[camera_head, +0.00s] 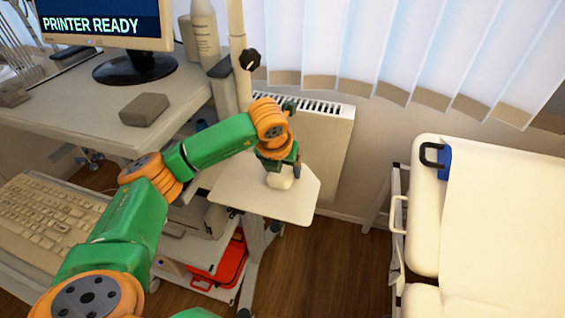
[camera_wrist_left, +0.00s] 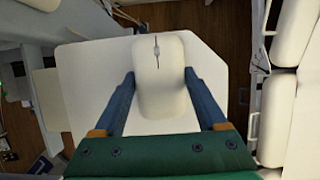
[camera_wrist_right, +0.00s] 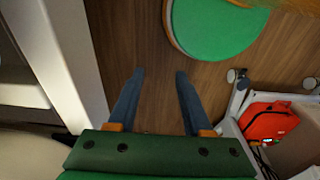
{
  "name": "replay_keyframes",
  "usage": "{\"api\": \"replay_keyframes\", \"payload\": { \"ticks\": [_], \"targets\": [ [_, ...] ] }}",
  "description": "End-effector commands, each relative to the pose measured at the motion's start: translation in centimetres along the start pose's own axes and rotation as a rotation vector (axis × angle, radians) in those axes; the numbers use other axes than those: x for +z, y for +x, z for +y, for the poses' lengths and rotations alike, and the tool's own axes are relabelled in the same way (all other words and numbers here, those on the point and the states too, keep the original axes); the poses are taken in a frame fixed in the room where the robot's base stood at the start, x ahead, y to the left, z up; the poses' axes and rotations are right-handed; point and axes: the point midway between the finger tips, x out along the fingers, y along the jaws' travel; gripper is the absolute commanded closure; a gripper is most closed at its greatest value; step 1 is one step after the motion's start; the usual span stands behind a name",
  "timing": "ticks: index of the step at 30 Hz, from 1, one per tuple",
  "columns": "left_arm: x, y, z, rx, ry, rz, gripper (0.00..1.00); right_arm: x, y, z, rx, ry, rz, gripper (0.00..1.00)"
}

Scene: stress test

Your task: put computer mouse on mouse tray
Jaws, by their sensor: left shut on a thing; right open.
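The white computer mouse (camera_head: 280,182) is over the pale mouse tray (camera_head: 240,199) in the head view. My left gripper (camera_head: 283,165) reaches down from above and is shut on the mouse. In the left wrist view the mouse (camera_wrist_left: 160,75) sits between the two fingers (camera_wrist_left: 160,78), with the tray (camera_wrist_left: 85,85) spread beneath it. I cannot tell whether the mouse touches the tray. My right gripper (camera_wrist_right: 159,76) is open and empty in the right wrist view, above the wooden floor, and out of sight in the head view.
A desk with a monitor (camera_head: 105,22) and a grey block (camera_head: 144,109) stands left. A keyboard (camera_head: 50,220) is lower left. A radiator (camera_head: 325,150) is behind the tray, a white couch (camera_head: 500,220) to the right.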

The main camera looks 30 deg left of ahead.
Motion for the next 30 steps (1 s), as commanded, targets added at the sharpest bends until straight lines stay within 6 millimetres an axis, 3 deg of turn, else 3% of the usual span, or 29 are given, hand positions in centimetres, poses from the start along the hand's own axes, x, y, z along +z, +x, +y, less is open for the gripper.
{"api": "replay_keyframes", "payload": {
  "ticks": [8, 9, 12, 22, 30],
  "targets": [
    [-0.1, 0.3, 0.0, -0.002, -0.001, -0.002, 0.84, 0.0, 0.3, 0.0, 0.000, 0.000, 0.000, 0.50],
    [-0.1, 0.4, 0.0, -0.002, -0.001, -0.002, 0.23, 0.0, 0.3, 0.0, 0.000, 0.000, 0.000, 0.50],
    [-0.1, 0.2, 0.0, -0.002, -0.001, -0.002, 0.00, 0.0, 0.2, 0.0, 0.000, 0.000, 0.000, 0.50],
    [0.0, -0.7, -0.1, -0.003, -0.001, -0.004, 0.00, 0.1, 0.3, 0.0, 0.000, 0.000, 0.000, 0.50],
    [0.1, -7.2, -0.1, -0.005, 0.000, -0.008, 0.00, 0.2, 1.4, 0.0, 0.000, 0.000, -0.001, 0.50]
  ]
}}
